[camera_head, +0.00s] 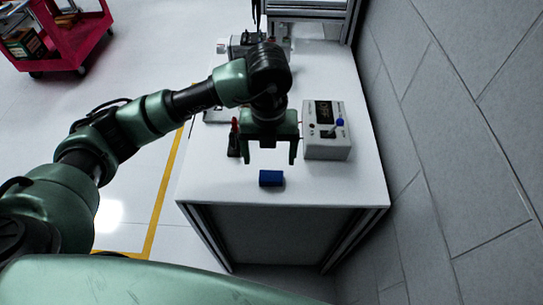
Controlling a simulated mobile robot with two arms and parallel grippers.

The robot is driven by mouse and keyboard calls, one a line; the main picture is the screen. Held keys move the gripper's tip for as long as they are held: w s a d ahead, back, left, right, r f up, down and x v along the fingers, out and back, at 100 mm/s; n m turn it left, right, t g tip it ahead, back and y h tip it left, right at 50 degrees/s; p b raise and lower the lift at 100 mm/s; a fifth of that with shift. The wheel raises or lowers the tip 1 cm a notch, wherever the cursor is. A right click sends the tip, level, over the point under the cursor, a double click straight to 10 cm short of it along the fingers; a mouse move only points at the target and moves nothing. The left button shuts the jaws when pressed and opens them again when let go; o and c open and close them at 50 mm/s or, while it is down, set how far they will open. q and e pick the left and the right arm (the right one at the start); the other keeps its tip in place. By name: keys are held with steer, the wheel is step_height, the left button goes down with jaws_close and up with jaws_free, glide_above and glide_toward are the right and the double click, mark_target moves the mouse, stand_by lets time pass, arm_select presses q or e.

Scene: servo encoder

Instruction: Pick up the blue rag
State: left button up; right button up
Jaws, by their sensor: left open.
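The blue rag (271,178) is a small blue block-like piece lying on the white table (330,185), close to its front edge. My left gripper (271,161) is open and empty. In the head view its two fingers show just behind the rag, with a gap between them. I cannot tell its height above the table. My right gripper is not in view.
A grey box with a display and knobs (327,147) stands to the right of the gripper. A red-tipped dark tool (234,140) is to its left. More equipment (240,45) stands at the back. A tiled wall (460,150) runs along the right. A red cart (75,40) is at the far left.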

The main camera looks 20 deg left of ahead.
mark_target(271, 176)
arm_select(q)
steer(key=shift+s+f, duration=0.1)
steer(key=shift+f, duration=0.15)
steer(key=shift+s+d+f+p, duration=0.15)
steer(key=shift+s+f+p, duration=0.1)
steer(key=shift+f+p, duration=0.25)
steer(key=shift+s+d+f+p, duration=0.1)
steer(key=shift+s+f+p, duration=0.1)
steer(key=shift+f+p, duration=0.3)
steer(key=f, duration=0.1)
steer(key=f+p, duration=0.1)
steer(key=f, duration=0.1)
steer(key=shift+w+f, duration=0.1)
steer(key=shift+w, duration=0.25)
steer(key=shift+w+f, duration=0.1)
steer(key=shift+f, duration=0.6)
steer(key=c, duration=1.2)
steer(key=shift+c, duration=1.1)
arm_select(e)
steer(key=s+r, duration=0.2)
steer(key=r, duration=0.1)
